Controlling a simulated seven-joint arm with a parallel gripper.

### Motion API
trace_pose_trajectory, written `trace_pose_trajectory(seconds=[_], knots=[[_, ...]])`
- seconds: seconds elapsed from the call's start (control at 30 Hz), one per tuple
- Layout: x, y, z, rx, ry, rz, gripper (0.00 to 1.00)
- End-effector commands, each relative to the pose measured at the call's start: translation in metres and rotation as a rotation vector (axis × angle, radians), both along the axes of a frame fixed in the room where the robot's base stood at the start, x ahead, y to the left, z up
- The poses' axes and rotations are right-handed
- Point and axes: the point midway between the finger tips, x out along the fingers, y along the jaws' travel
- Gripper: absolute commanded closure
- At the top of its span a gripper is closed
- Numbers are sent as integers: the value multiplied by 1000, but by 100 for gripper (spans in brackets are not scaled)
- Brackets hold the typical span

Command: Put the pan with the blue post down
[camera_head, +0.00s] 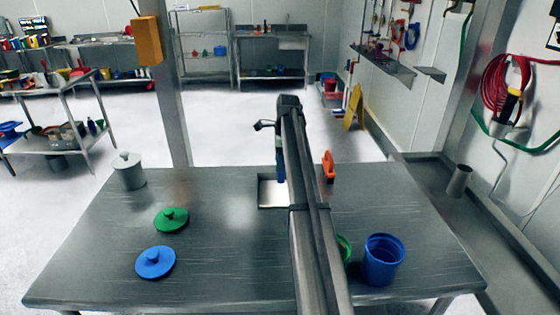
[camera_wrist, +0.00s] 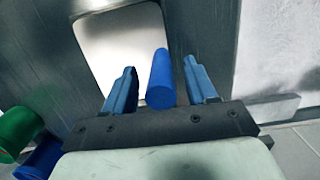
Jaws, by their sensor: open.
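The pan (camera_head: 270,194) is a pale square plate on the table near its far edge, partly hidden by my arm. In the wrist view the pan (camera_wrist: 118,45) appears flat on the steel surface. Its blue post (camera_wrist: 160,82) stands between the two fingers of my gripper (camera_wrist: 159,68). The gripper is open, with a visible gap on each side of the post. In the head view my arm hides most of the gripper.
A green lid (camera_head: 171,219) and a blue lid (camera_head: 155,262) lie on the left of the table (camera_head: 215,270). A grey lidded pot (camera_head: 128,172) stands behind them. A blue container (camera_head: 382,261) and a partly hidden green one (camera_head: 344,247) stand right. An orange object (camera_head: 328,165) is at the far edge.

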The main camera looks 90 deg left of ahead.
Motion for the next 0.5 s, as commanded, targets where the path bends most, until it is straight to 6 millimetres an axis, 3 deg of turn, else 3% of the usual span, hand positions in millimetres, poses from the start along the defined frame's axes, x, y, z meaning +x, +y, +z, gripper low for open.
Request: trace_pose_trajectory(seconds=[0.17, 0.5], knots=[[2, 1, 15, 2, 0, 0, 43], [9, 2, 76, 1, 0, 0, 43]])
